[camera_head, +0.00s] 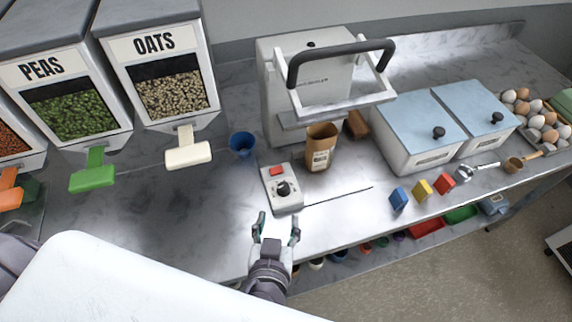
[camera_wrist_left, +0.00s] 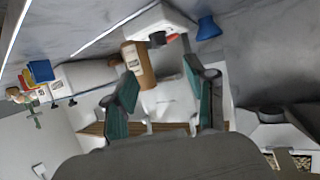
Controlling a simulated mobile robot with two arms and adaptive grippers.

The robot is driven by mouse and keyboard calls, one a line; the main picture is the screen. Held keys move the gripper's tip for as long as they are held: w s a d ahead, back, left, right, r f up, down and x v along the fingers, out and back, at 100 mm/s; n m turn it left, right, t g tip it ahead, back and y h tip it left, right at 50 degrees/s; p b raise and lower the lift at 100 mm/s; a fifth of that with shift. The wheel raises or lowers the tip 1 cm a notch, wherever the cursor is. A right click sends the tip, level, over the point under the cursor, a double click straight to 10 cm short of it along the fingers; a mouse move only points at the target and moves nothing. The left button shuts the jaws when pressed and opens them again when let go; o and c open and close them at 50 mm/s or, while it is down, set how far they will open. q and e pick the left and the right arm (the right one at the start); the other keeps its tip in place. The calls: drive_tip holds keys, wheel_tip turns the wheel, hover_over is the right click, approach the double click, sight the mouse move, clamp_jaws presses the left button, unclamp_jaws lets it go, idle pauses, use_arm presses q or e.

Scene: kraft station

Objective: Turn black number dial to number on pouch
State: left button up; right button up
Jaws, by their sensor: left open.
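The black number dial (camera_head: 283,188) sits on a small white control box (camera_head: 287,206) with a red switch (camera_head: 277,171) above it. The dial's setting is too small to read. The brown kraft pouch (camera_head: 321,148) stands upright behind and right of the box, with a pale label I cannot read. My left gripper (camera_head: 275,226) is open and empty, just in front of the box and apart from it. In the left wrist view the open fingers (camera_wrist_left: 166,98) show with the pouch (camera_wrist_left: 139,64) and part of the box (camera_wrist_left: 160,22) beyond them. My right gripper is not in view.
A white sealing machine (camera_head: 290,85) with a black handle stands behind the pouch. A blue cup (camera_head: 242,144) is left of the box. Blue, yellow and red blocks (camera_head: 422,190) and lidded bins (camera_head: 410,125) are at the right. A thin dark cord or rod (camera_head: 340,196) lies right of the box.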

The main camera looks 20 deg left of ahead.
use_arm(q)
drive_tip(key=b, duration=0.1)
approach(283, 187)
drive_tip(key=x, duration=0.2)
drive_tip(key=shift+w+f, duration=0.1)
drive_tip(key=shift+w, duration=0.15)
drive_tip(key=b+x, duration=0.1)
drive_tip(key=x, duration=0.6)
drive_tip(key=shift+w+b, duration=0.1)
drive_tip(key=shift+b, duration=0.3)
drive_tip(key=shift+w+f, duration=0.15)
drive_tip(key=shift+w, duration=0.05)
drive_tip(key=shift+w+a, duration=0.1)
drive_tip(key=shift+w, duration=0.05)
drive_tip(key=shift+c, duration=0.3)
clamp_jaws()
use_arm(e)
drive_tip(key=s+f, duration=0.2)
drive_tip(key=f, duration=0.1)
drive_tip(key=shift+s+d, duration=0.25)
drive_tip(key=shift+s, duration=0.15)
